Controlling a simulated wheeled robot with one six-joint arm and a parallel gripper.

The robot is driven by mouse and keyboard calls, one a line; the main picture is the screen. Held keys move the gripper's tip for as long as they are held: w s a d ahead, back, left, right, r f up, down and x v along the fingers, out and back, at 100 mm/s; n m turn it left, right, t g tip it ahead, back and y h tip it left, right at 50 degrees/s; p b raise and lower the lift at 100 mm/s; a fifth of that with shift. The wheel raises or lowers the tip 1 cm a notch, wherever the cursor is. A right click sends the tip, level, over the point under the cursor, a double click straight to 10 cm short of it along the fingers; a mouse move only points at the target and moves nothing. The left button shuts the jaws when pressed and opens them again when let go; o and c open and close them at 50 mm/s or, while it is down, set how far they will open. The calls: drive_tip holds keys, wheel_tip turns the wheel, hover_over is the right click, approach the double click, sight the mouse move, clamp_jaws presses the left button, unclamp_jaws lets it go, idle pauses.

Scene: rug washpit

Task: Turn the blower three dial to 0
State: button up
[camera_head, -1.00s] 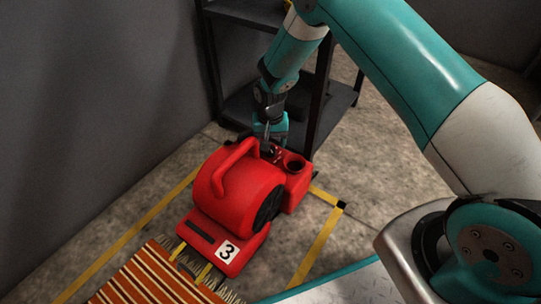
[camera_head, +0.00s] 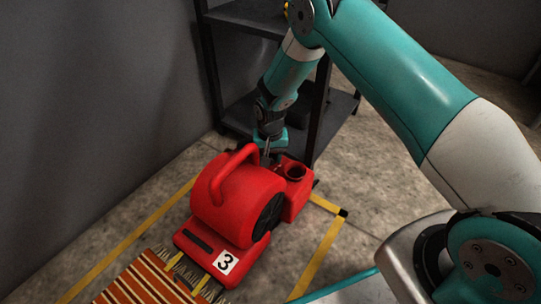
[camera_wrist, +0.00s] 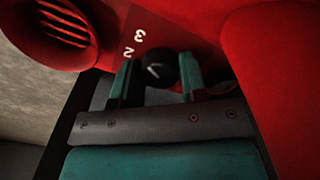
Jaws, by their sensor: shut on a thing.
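The red blower three (camera_head: 238,205), with a white "3" label, stands on the floor in the head view. My gripper (camera_head: 266,157) points down at its far side, beside the round opening; the dial is hidden there. In the wrist view the dial is a dark round knob (camera_wrist: 163,71) with a white mark on its face. My gripper (camera_wrist: 160,78) is shut on it, with one teal finger on each side. A white "3" and "2" show on the red panel beside the knob; other numbers are hidden or out of view.
A dark shelf rack (camera_head: 312,110) stands close behind the blower, against the grey wall (camera_head: 100,100). Yellow floor tape (camera_head: 322,255) borders the blower's spot. A striped rug (camera_head: 150,280) lies in front. Bare floor is to the right.

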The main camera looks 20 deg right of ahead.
drive_tip(key=shift+r+p, duration=0.1)
drive_tip(key=shift+p, duration=0.25)
drive_tip(key=shift+r+n+p, duration=0.1)
drive_tip(key=shift+n+p, duration=0.9)
drive_tip(key=shift+p, duration=0.05)
drive_tip(key=n+p, duration=0.3)
drive_tip(key=shift+n, duration=0.3)
drive_tip(key=n+p, duration=0.2)
drive_tip(key=n, duration=0.2)
drive_tip(key=shift+p, duration=0.4)
drive_tip(key=n+p, duration=0.1)
drive_tip(key=n, duration=0.3)
drive_tip(key=n+p, duration=0.2)
drive_tip(key=n, duration=0.3)
drive_tip(key=shift+n, duration=0.3)
drive_tip(key=shift+f+n+p, duration=0.2)
drive_tip(key=shift+n+p, duration=0.1)
drive_tip(key=shift+n, duration=2)
